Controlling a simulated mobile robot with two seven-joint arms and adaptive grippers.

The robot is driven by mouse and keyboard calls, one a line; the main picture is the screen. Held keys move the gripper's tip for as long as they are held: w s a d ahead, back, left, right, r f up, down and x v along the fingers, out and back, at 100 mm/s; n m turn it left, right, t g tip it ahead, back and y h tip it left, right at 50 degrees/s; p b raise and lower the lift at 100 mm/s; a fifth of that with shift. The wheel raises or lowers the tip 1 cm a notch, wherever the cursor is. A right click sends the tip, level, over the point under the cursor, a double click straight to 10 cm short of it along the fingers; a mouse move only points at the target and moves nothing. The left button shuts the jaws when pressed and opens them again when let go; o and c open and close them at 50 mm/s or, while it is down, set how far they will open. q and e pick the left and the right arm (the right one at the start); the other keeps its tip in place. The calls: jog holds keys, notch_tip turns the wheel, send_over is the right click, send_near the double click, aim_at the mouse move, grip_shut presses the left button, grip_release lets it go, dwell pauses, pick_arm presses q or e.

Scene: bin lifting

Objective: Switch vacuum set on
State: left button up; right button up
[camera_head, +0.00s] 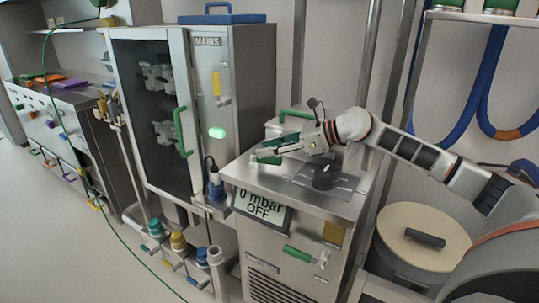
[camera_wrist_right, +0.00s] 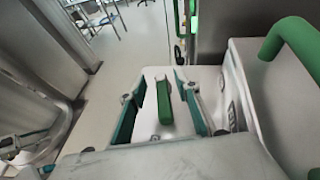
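The vacuum set (camera_head: 285,205) is a grey metal cabinet whose display (camera_head: 262,207) reads "0 mbar OFF". A black knob (camera_head: 324,177) sits on a dark plate on its top. A small green lever (camera_head: 269,158) is at the top's left side. My right gripper (camera_head: 272,148) is over the top, close to this lever. In the right wrist view a green bar (camera_wrist_right: 164,102) on a white piece stands between the two fingers of my right gripper (camera_wrist_right: 160,108), with a gap on each side. The fingers are open. My left gripper is not in view.
A green handle (camera_head: 298,112) rises behind the gripper and shows large in the right wrist view (camera_wrist_right: 295,45). The "MAINS" cabinet (camera_head: 246,85) with a lit green lamp stands at left. A lidded drum (camera_head: 425,232) stands at right. Open floor lies at lower left.

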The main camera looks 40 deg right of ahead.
notch_tip(320, 180, up, 8)
jog(key=shift+f, duration=0.2)
